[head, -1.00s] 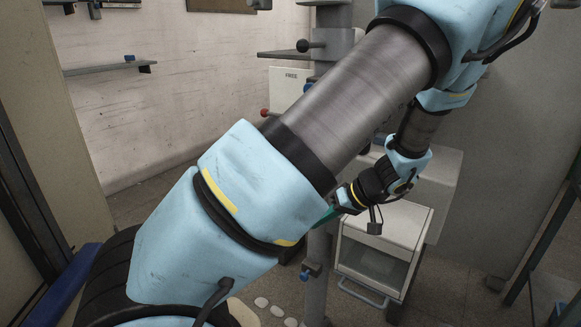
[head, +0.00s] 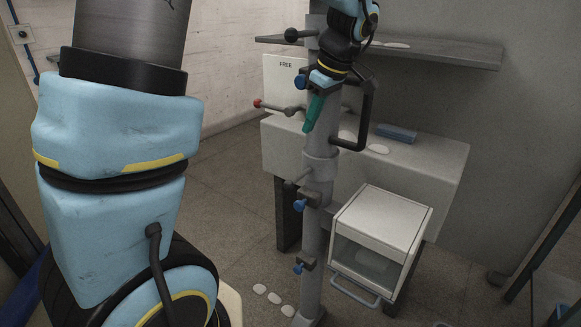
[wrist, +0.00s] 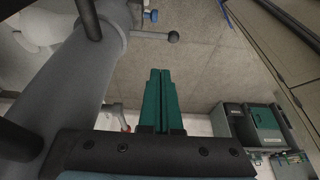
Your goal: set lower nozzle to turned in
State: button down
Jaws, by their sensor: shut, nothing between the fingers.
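A grey upright column (head: 316,225) carries small blue-ended fittings: one high (head: 300,82), one in the middle (head: 300,205) and the lowest (head: 299,268). Which is the lower nozzle, and whether it is turned in, I cannot tell for sure. My gripper (head: 309,127) has green fingers, shut and empty, pointing down in front of the column's upper part, above the middle and lowest fittings. In the wrist view the shut fingers (wrist: 161,77) lie beside the column (wrist: 65,85). A blue-ended fitting (wrist: 151,16) and a dark ball-ended lever (wrist: 173,36) show beyond them.
A dark handle (head: 366,118) stands out right of the column, close to my gripper. A red-balled lever (head: 258,103) sticks out left. A white cabinet (head: 388,220) stands low at right, and a shelf (head: 455,55) crosses above. Open floor (head: 225,195) lies left of the column.

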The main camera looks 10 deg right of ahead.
aim_at(297, 179)
jog(key=p+x, duration=0.3)
jog(key=x, duration=1.2)
jog(key=shift+f, duration=0.35)
jog(key=shift+s+d+f+b, duration=0.15)
jog(key=shift+d+f+b, duration=0.1)
jog(key=shift+b, duration=0.3)
jog(key=shift+s+d+n+b, duration=0.2)
jog(key=shift+s+n+b, duration=0.1)
jog(key=shift+b, duration=0.1)
jog(key=shift+s+d+r, duration=0.1)
jog(key=shift+r, duration=0.15)
